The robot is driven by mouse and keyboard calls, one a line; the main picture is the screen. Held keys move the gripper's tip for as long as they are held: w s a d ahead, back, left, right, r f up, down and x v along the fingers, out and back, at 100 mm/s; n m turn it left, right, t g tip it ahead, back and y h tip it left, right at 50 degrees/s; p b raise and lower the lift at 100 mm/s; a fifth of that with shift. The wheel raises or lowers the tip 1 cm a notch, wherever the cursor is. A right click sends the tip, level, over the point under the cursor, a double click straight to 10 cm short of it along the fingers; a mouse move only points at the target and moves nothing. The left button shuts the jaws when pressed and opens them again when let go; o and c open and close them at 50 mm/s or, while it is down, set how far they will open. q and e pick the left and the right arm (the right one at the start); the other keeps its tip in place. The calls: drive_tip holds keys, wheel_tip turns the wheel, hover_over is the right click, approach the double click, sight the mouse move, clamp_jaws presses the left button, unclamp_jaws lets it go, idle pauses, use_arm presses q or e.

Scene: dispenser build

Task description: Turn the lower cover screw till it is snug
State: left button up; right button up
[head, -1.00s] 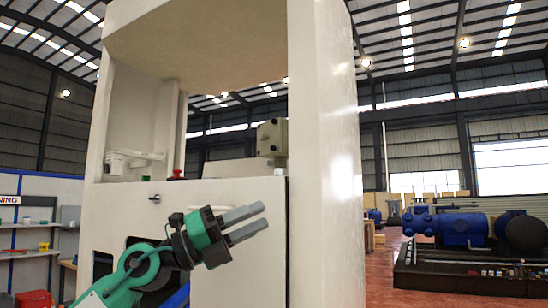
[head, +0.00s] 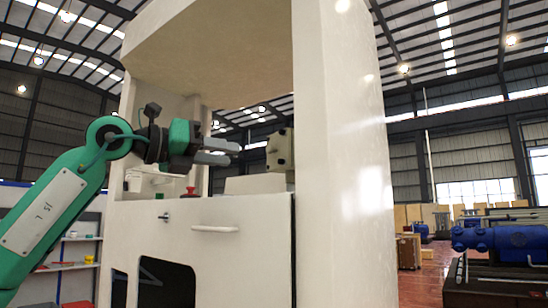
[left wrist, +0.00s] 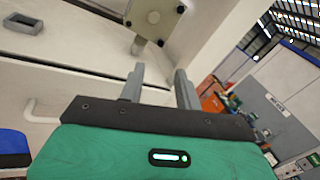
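The beige cover box (head: 280,150) is on the inner right side of the white dispenser cabinet, with small dark screws at its corners. In the left wrist view the box (left wrist: 155,14) is at the top, and a lower dark screw (left wrist: 160,43) shows near its bottom edge. My left gripper (head: 233,152) is level with the box, just left of it and apart from it. In the left wrist view its two grey fingers (left wrist: 160,72) are spread with nothing between them. My right gripper is not in view.
The cabinet's front panel (head: 240,260) has a white handle (head: 215,229) and a small latch (head: 164,217). A red knob (head: 190,193) stands on the ledge. The thick right post (head: 345,180) stands beside the box. A grey rectangular part (left wrist: 22,24) lies on the ledge.

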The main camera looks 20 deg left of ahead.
sight(280, 162)
use_arm(q)
drive_tip(key=p+x, duration=0.5)
drive_tip(key=x, duration=0.5)
drive_tip(key=shift+d+r, duration=0.15)
drive_tip(key=shift+x, duration=0.8)
drive_tip(key=c, duration=0.7)
clamp_jaws()
